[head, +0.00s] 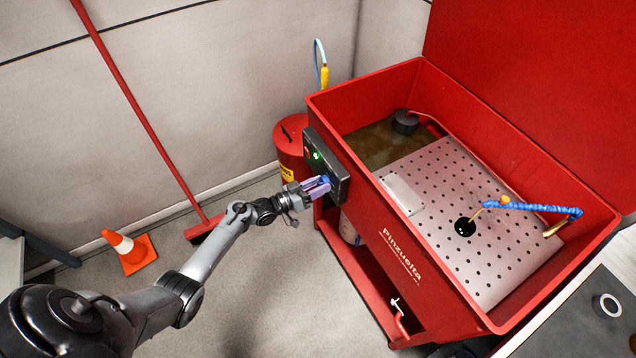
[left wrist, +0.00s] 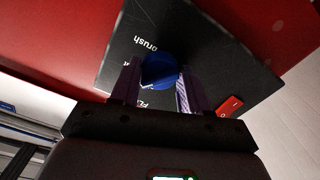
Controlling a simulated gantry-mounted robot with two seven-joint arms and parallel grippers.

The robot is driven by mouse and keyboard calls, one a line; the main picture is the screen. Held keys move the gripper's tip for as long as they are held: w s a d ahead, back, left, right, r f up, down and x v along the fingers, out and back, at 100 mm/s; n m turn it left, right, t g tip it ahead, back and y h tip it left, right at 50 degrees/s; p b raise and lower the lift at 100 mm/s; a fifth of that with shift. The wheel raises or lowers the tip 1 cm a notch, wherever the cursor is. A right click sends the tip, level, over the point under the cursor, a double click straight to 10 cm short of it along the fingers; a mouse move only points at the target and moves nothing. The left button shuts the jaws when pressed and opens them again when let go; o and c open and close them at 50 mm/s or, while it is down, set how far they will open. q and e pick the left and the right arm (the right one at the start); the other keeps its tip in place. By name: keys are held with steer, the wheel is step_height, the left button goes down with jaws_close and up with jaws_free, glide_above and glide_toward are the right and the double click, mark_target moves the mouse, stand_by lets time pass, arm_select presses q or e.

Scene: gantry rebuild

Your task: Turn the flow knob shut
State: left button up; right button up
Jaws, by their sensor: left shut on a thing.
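The flow knob is a round blue knob (left wrist: 160,70) on a black control panel (left wrist: 210,45) with white lettering. In the left wrist view it sits between the two purple fingers of my left gripper (left wrist: 158,88), which is shut on it. In the head view my left gripper (head: 318,187) reaches the panel (head: 328,165) on the left end of the red wash basin (head: 400,235). A bit of the blue knob (head: 325,181) shows at the fingertips. Part of the panel lettering is hidden by the fingers. My right gripper is not in view.
A red switch (left wrist: 231,105) is on the panel beside the right finger, and a green light (head: 317,155) glows above the gripper. A red drum (head: 291,140) stands behind. A broom (head: 140,110) leans on the wall near an orange cone (head: 131,252). The floor in front is clear.

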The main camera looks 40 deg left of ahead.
arm_select(q)
steer(key=shift+n+p, duration=1.35)
steer(key=shift+n, duration=2.55)
steer(key=o, duration=1)
steer(key=shift+o, duration=0.2)
steer(key=shift+s, duration=0.15)
steer(key=p+v, duration=0.2)
steer(key=v, duration=0.8)
steer(key=shift+s, duration=0.25)
